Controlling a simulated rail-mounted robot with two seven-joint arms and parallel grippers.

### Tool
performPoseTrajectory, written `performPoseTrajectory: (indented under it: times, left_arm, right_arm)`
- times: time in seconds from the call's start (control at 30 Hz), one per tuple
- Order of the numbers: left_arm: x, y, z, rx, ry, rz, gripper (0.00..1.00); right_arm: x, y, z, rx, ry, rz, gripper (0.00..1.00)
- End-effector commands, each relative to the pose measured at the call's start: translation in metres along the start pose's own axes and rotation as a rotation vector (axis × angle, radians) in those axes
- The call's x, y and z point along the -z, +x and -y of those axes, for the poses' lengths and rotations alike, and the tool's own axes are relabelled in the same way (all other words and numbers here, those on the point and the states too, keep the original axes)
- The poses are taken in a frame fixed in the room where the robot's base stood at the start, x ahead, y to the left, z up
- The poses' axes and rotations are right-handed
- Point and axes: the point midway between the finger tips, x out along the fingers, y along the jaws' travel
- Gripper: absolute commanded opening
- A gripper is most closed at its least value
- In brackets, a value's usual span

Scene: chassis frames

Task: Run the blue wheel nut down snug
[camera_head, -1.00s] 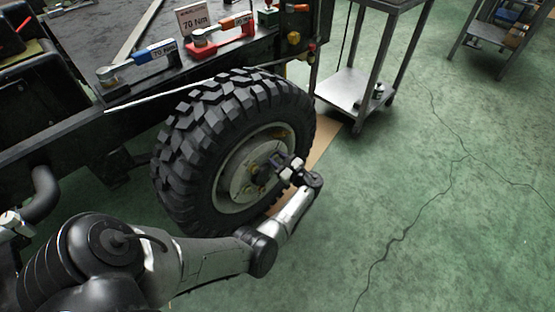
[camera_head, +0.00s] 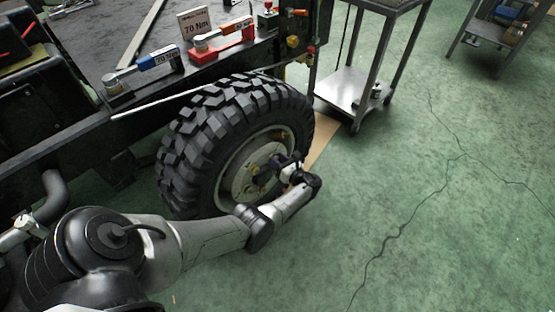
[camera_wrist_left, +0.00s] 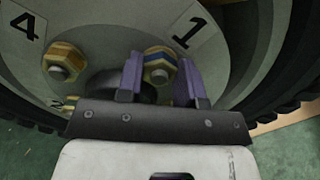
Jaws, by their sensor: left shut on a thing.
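The wheel (camera_head: 255,160) stands upright on the vehicle side, with chunky black tread and a pale hub (camera_head: 240,178). In the left wrist view the hub face (camera_wrist_left: 100,25) carries labels 4 and 1. Beside label 1 is a wheel nut (camera_wrist_left: 160,66) with a grey hex and a yellow-and-blue collar. My left gripper (camera_wrist_left: 160,78) has its two purple fingers on either side of this nut, shut on it. In the head view the left gripper (camera_head: 285,162) is at the hub's right side, and the nut there is hidden. My right gripper is not in view.
Another collared nut (camera_wrist_left: 63,62) is beside label 4. A blue torque wrench (camera_head: 155,60) and a red-based one (camera_head: 222,42) lie on the vehicle deck by a 70 Nm sign (camera_head: 196,22). A metal cart (camera_head: 350,90) stands behind the wheel.

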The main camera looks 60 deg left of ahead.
Motion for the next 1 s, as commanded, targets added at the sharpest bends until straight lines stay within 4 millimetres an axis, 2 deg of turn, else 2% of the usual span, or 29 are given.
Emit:
performPoseTrajectory:
  times: [0.1, 0.13, 0.23, 0.47, 0.57, 0.67, 1.0]
  left_arm:
    - [-0.001, 0.0, 0.0, -0.001, -0.002, 0.002, 0.1]
    - [-0.001, 0.0, 0.0, -0.001, -0.003, 0.002, 0.37]
    - [-0.001, 0.0, 0.0, -0.001, -0.003, 0.001, 0.45]
    - [-0.001, -0.001, 0.0, 0.0, -0.003, 0.001, 0.45]
    - [-0.001, -0.007, 0.0, 0.002, -0.002, 0.0, 0.45]
    - [-0.001, -0.02, 0.0, 0.002, -0.001, -0.001, 0.45]
    - [-0.002, -0.087, 0.0, 0.002, -0.003, 0.001, 0.45]
  right_arm:
    - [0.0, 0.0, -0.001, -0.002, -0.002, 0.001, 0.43]
    - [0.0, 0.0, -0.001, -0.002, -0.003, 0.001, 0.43]
    - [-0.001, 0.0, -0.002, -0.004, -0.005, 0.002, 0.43]
    - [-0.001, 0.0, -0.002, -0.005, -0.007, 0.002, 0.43]
    - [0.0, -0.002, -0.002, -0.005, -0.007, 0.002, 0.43]
    - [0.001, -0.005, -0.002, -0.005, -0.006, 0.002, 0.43]
    - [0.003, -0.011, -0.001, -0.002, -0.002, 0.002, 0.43]
